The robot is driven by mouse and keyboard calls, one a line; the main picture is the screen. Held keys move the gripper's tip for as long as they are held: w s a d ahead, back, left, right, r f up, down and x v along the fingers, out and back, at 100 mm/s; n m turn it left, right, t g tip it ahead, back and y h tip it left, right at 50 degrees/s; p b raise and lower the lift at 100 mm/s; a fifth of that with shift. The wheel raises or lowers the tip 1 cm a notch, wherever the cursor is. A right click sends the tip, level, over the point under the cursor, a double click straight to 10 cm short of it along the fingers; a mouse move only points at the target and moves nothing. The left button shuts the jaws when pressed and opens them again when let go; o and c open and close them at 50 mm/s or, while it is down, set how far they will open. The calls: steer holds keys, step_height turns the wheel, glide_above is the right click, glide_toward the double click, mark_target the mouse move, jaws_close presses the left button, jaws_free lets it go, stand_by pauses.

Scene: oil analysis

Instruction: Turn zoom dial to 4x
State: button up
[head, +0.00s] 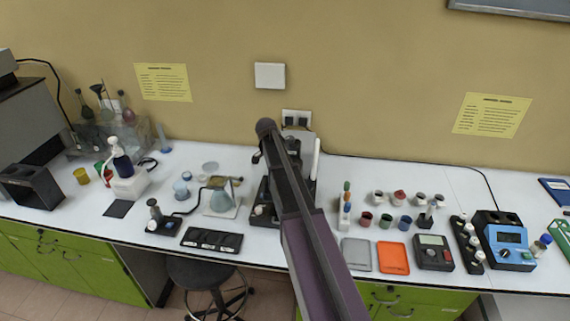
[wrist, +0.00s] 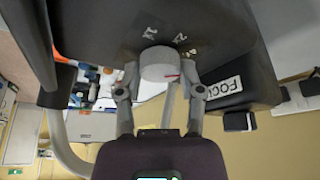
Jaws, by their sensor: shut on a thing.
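The zoom dial (wrist: 158,62) is a light grey round knob with a thin red mark on its face, under the dark microscope body (wrist: 110,25) in the wrist view. Small white markings (wrist: 165,34) sit on the body beside the dial, too blurred and turned to read surely. My gripper (wrist: 158,78) has one finger on each side of the dial and is shut on it. In the head view my arm crosses in front of the microscope (head: 263,205), hiding most of it and the dial.
A dark block with a white FOCUS label (wrist: 222,89) stands close to the right finger. On the white bench (head: 330,215), a black tray (head: 211,240) and a flask (head: 219,200) lie left; an orange tray (head: 393,258) and several small jars lie right.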

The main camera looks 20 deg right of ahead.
steer(key=shift+s, duration=0.1)
steer(key=o, duration=1.2)
steer(key=shift+c, duration=0.2)
steer(key=shift+n, duration=0.4)
